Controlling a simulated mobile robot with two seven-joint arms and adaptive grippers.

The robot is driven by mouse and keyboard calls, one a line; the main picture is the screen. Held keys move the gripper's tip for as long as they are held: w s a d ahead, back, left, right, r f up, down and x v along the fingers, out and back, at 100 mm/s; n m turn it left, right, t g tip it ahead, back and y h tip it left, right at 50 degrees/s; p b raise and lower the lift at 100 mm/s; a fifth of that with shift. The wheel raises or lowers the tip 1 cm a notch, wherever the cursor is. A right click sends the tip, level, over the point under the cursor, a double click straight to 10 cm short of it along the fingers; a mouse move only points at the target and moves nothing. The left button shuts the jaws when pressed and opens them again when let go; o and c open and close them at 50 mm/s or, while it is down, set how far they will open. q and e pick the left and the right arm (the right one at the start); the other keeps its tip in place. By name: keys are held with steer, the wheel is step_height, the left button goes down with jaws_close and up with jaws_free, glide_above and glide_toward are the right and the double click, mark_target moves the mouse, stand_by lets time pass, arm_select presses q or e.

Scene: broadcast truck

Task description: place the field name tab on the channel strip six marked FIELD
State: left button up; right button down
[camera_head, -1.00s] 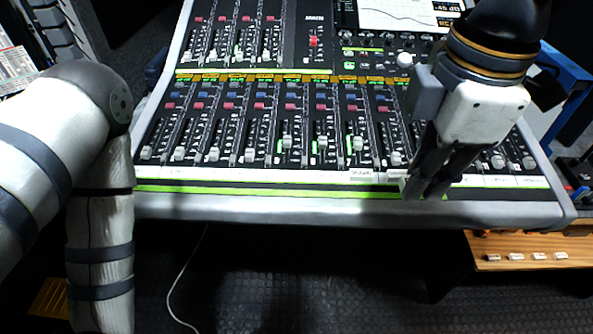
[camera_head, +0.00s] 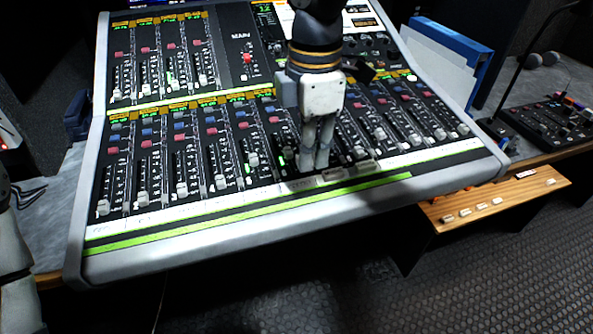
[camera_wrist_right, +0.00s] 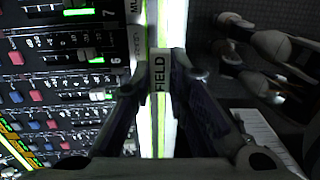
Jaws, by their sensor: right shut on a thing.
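The FIELD name tab (camera_wrist_right: 159,78), small and white with black letters, lies between the fingertips of my right gripper (camera_wrist_right: 160,66) in the right wrist view. A strip numbered 6 (camera_wrist_right: 116,60) is just left of it there. In the head view my right gripper (camera_head: 316,165) points down over the front of the mixing console (camera_head: 230,212), by the row of fader strips. The fingers hide the tab in that view. My left gripper is out of the frames.
Pale tabs (camera_head: 332,176) sit on the console's front label strip near the gripper. A wooden shelf (camera_head: 510,195) with several small white tabs is at the right. A small black panel with a gooseneck microphone (camera_head: 548,122) stands beyond it. Dark floor is in front.

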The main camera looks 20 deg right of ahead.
glide_above(299, 185)
steer(key=s, duration=0.1)
step_height(299, 185, down, 4)
steer(key=shift+d+f+b, duration=0.1)
steer(key=shift+d+b, duration=0.05)
steer(key=shift+b, duration=0.15)
steer(key=shift+w+f, duration=0.2)
steer(key=shift+w, duration=0.05)
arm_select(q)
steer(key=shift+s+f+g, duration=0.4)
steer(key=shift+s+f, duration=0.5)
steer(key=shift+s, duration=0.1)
arm_select(e)
steer(key=shift+w+f, duration=0.2)
steer(key=shift+f, duration=0.7)
steer(key=shift+w+f, duration=0.15)
steer(key=shift+f, duration=0.7)
steer(key=shift+f, duration=0.2)
steer(key=c, duration=1.6)
jaws_free()
steer(key=shift+o, duration=0.2)
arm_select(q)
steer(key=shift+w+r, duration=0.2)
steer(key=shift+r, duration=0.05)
arm_select(e)
step_height(299, 185, up, 12)
steer(key=shift+r, duration=0.2)
